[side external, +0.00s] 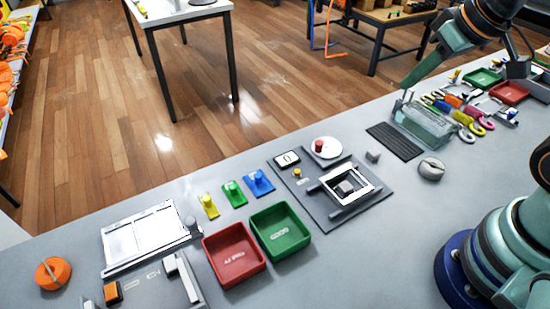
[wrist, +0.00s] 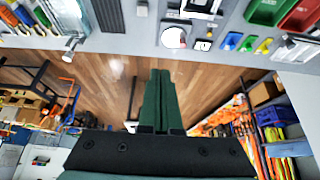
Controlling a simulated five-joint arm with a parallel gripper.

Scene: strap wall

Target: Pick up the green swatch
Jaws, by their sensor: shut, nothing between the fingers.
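The green swatch (side external: 233,192) lies on the grey bench between a yellow swatch (side external: 208,204) and a blue swatch (side external: 260,182), behind the red and green trays. It also shows small near the top right of the wrist view (wrist: 248,43). My gripper (side external: 407,84) is shut and empty, raised at the upper right of the side view, far to the right of the swatch. In the wrist view its green fingers (wrist: 157,75) are together and point out over the wooden floor.
A red tray (side external: 234,281) and a green tray (side external: 306,247) stand in front of the swatches. A dark board with a white frame (side external: 345,212) is to their right. A clear box (side external: 424,124) and several coloured tools stand farther right. An orange knob (side external: 53,274) is at left.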

